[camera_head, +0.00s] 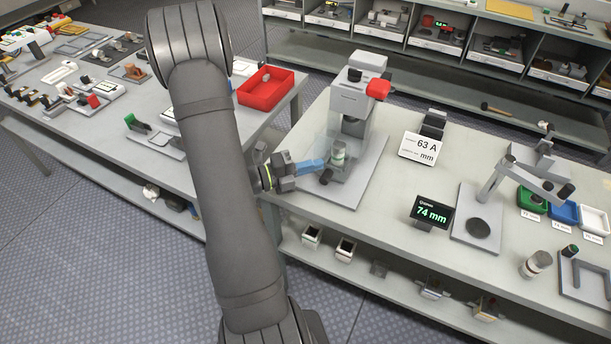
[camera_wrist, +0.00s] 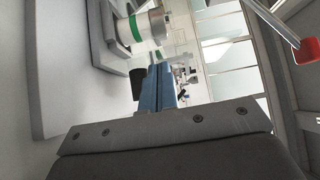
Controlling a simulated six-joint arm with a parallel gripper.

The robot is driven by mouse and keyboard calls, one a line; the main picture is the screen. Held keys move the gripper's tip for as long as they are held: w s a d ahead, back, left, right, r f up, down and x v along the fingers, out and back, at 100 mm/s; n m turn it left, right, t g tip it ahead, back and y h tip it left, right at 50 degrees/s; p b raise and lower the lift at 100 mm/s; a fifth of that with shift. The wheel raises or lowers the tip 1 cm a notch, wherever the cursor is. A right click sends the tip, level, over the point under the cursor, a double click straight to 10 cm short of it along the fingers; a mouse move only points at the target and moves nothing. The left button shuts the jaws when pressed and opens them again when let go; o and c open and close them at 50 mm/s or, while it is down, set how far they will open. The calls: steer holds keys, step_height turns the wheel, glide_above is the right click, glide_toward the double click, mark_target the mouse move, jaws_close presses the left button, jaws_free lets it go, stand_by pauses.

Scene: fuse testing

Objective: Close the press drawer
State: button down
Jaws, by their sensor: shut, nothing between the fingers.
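The press (camera_head: 352,98) is a grey machine with a red part at its upper right, standing on a grey base plate (camera_head: 345,183). Its drawer (camera_head: 345,172) is low at the front and carries an upright white fuse with a green band (camera_head: 338,155). A dark knob (camera_head: 326,177) is at the drawer's front. My gripper (camera_head: 322,164) has blue fingers, shut and empty, beside the drawer front. In the wrist view the shut fingers (camera_wrist: 158,85) point toward the dark knob (camera_wrist: 137,84), close to it; contact cannot be told. The green-banded fuse (camera_wrist: 142,27) shows above.
A lever device (camera_head: 480,225) and coloured trays (camera_head: 562,212) are farther right. A red bin (camera_head: 266,88) sits on the left table. The tabletop right of the press base is partly clear.

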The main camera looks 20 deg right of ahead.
mark_target(315, 156)
steer(key=w+d, duration=0.5)
steer(key=shift+w+d, duration=0.35)
steer(key=shift+d, duration=0.05)
steer(key=shift+a, duration=0.1)
steer(key=s+a, duration=0.1)
steer(key=a, duration=0.1)
steer(key=s+a, duration=0.1)
steer(key=s, duration=0.1)
steer(key=shift+a, duration=0.4)
steer(key=a, duration=0.9)
